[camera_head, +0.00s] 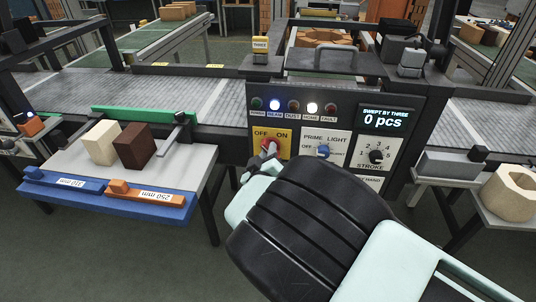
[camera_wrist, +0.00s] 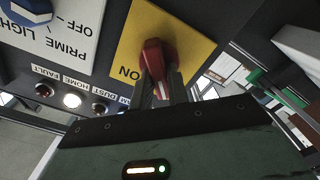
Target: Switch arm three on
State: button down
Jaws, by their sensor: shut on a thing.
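A control box with a dark front panel (camera_head: 345,112) carries a yellow plate (camera_head: 286,138) marked OFF and ON. A red switch knob (camera_head: 268,146) sits on that plate; it also shows in the wrist view (camera_wrist: 153,55). My gripper (camera_head: 259,160) is at the knob, with its fingers (camera_wrist: 162,88) shut on it in the wrist view. I cannot tell exactly which way the knob points. The display (camera_head: 383,118) reads "SWEPT BY THREE 0 pcs".
A blue PRIME LIGHT knob (camera_head: 323,151) and a black STROKE dial (camera_head: 376,157) sit close right of the switch. The blue and white lamps (camera_head: 312,108) are lit. A side table (camera_head: 75,158) at left holds a cream block (camera_head: 101,143) and a brown block (camera_head: 134,147). A conveyor (camera_head: 215,90) runs behind.

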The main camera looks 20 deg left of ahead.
jog(key=m+b, duration=0.5)
jog(key=b, duration=0.1)
jog(key=m+b, duration=0.6)
jog(key=b, duration=0.1)
jog(key=d+m+b, duration=0.1)
jog(key=m+b, duration=0.5)
jog(key=shift+w+f, duration=0.1)
dwell(0.4)
jog(key=c, duration=1.4)
grip_release()
jog(key=shift+o, duration=0.2)
jog(key=b+v, duration=0.1)
jog(key=v, duration=1.6)
jog(key=shift+s, duration=0.2)
